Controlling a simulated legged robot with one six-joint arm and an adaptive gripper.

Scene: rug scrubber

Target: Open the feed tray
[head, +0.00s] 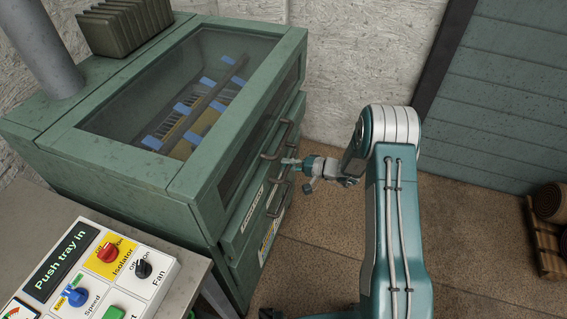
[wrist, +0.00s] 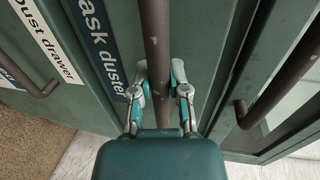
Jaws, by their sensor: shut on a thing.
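My gripper (wrist: 159,88) is shut on a brown bar handle (wrist: 157,35) in the wrist view, with one finger on each side of the bar. The handle is on a green front panel (wrist: 199,40) whose partly cut-off label (wrist: 105,45) ends in "ask duster". In the head view my gripper (head: 288,163) is at the front of the green machine (head: 130,160), at the handle (head: 270,155). I see no label reading feed tray. The panel looks closed, but I cannot tell whether it stands slightly out.
Other handles sit on both sides in the wrist view: one by the "Dust drawer" label (wrist: 48,38), one at right (wrist: 270,98). A control panel (head: 100,265) with a "Push tray in" display (head: 55,262) stands at lower left. Brown floor (head: 330,240) is open before the machine. A pallet (head: 545,235) is at right.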

